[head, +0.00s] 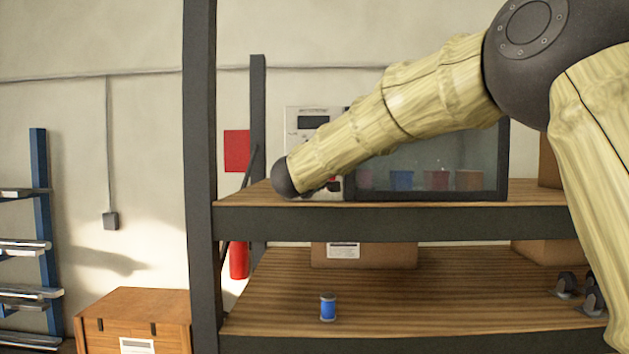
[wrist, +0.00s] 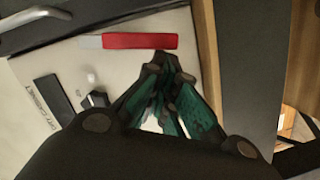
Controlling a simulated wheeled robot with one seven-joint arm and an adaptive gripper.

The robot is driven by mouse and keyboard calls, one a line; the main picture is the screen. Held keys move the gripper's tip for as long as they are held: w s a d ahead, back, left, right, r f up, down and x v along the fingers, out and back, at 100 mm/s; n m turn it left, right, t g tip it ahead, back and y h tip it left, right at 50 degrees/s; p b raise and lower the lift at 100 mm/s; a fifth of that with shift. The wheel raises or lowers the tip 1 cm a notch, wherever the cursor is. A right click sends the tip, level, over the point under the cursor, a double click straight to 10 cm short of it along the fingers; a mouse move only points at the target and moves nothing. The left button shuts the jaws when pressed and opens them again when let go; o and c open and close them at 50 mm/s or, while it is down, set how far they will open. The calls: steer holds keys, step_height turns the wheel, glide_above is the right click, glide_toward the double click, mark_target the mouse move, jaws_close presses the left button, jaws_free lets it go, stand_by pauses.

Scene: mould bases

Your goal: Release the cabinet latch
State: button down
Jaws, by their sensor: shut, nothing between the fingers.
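The cabinet (head: 502,150) stands on the upper shelf, with a dark glass front and a pale control panel (head: 305,112) on its left. In the wrist view the panel (wrist: 40,75) carries a red latch bar (wrist: 148,41) with a pale left end, a black knob, a small white button and a black label. My gripper (wrist: 168,62) has its dark green fingers together and empty. Its tips lie just below the right half of the red bar in the picture; I cannot tell whether they touch it. In the head view my arm hides most of the gripper and latch.
A dark shelf post (head: 200,180) stands left of the cabinet. Colored containers show behind the glass. The lower shelf holds a blue spool (head: 328,307), a cardboard box (head: 365,256) and casters (head: 592,298). A wooden crate (head: 135,312) stands at lower left.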

steer(key=s+a+r+b, duration=0.1)
steer(key=s+a+b, duration=0.3)
steer(key=s, duration=0.5)
steer(key=a, duration=0.2)
steer(key=shift+a, duration=0.35)
steer(key=shift+a+r, duration=0.1)
steer(key=shift+s, duration=0.1)
